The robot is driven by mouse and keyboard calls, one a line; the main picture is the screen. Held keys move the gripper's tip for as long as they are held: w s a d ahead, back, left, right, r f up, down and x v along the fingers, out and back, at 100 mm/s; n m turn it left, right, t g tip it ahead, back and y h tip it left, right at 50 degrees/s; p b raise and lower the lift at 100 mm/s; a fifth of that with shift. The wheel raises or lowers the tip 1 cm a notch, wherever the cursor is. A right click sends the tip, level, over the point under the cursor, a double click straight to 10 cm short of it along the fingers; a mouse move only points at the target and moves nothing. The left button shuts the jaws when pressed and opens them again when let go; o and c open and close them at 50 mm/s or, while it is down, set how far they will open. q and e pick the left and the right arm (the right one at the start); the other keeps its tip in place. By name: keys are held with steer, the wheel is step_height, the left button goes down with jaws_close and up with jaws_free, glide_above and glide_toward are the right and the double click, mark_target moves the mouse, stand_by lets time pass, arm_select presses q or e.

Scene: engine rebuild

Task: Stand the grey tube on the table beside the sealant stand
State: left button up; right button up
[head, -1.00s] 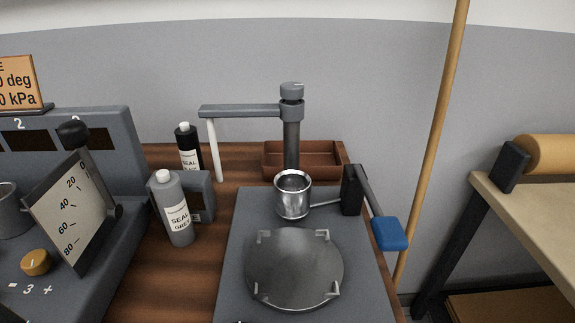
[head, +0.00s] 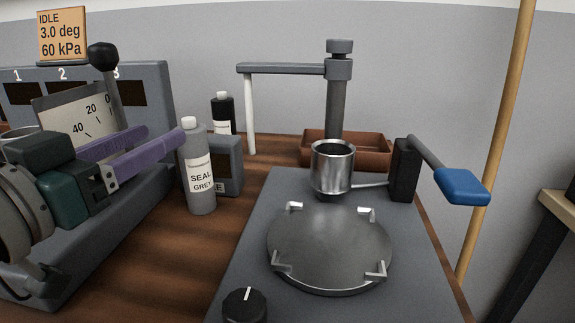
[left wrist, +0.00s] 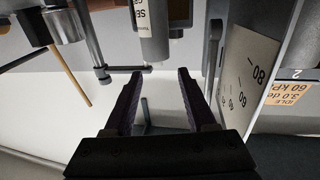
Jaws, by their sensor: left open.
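The grey tube (head: 201,180), labelled SEAL GREY with a pale cap, stands upright in front of a small dark grey block (head: 228,165). The block may be the sealant stand; its label is mostly hidden. My left gripper (head: 165,140) has purple fingers, is open and empty, and points at the tube from the left. Its near fingertip overlaps the tube's upper left edge in the head view; I cannot tell whether they touch. In the left wrist view, the grey tube (left wrist: 153,38) appears upside down just beyond the open fingertips (left wrist: 160,73). My right gripper is out of view.
A black sealant bottle (head: 223,113) stands behind the block. A console with a dial panel (head: 75,103) and a black-knobbed lever (head: 103,58) is at left. A grey machine plate (head: 250,240) with a metal cup (head: 332,168) is at right. Bare wooden table (head: 150,255) shows in front.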

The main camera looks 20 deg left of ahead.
mark_target(183, 120)
arm_select(q)
steer(key=w, duration=0.7)
steer(key=shift+w+d+r, duration=0.1)
steer(key=shift+w+r, duration=0.05)
steer(key=shift+r, duration=0.1)
jaws_close()
stand_by(1.2)
